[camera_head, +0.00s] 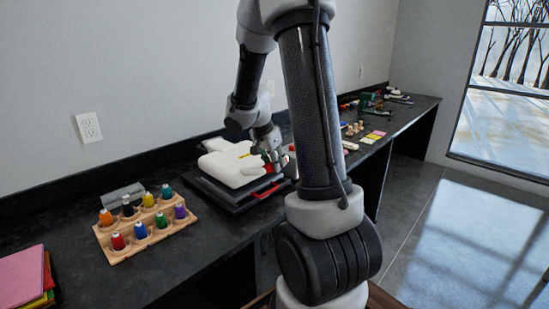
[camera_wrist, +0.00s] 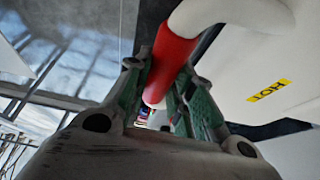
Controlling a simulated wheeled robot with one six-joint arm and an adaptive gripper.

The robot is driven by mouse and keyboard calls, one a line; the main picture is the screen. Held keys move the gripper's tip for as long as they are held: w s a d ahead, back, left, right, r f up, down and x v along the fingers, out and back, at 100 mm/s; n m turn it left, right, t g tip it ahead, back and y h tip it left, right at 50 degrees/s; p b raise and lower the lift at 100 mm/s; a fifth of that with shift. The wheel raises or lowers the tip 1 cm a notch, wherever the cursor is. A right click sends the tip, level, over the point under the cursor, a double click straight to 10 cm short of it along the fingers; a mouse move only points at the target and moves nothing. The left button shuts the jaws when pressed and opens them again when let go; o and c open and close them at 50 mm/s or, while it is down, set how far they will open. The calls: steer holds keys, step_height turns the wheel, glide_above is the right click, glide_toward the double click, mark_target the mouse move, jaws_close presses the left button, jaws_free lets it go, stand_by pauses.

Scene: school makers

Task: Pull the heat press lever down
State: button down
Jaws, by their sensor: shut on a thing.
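The heat press has a white top (camera_head: 232,165) above a dark base (camera_head: 238,202) on the black bench. In the wrist view the white top (camera_wrist: 255,62) carries a yellow HOT label. A white arm (camera_wrist: 225,14) leads to the lever's red grip (camera_wrist: 172,58). My gripper (camera_wrist: 164,92) is shut on this red grip, with one green-padded finger on each side. In the head view my gripper (camera_head: 275,163) is at the right front of the press. It hides most of the lever there. A red handle (camera_head: 270,190) shows low at the base's front.
A wooden rack (camera_head: 118,255) of several paint bottles stands left of the press, with a grey case (camera_head: 122,195) behind it. Coloured sheets (camera_head: 22,277) lie at the near left. Small blocks and tools lie farther right along the bench (camera_head: 75,220). The wall is close behind.

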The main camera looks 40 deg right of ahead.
steer(key=shift+s+f, duration=0.5)
steer(key=shift+s, duration=0.15)
steer(key=c, duration=1.2)
jaws_free()
steer(key=shift+d, duration=0.15)
steer(key=shift+c, duration=0.2)
steer(key=shift+r, duration=0.1)
steer(key=shift+w+r, duration=0.15)
steer(key=shift+w, duration=0.05)
steer(key=shift+r, duration=0.25)
steer(key=v, duration=1.1)
steer(key=shift+a+r, duration=0.2)
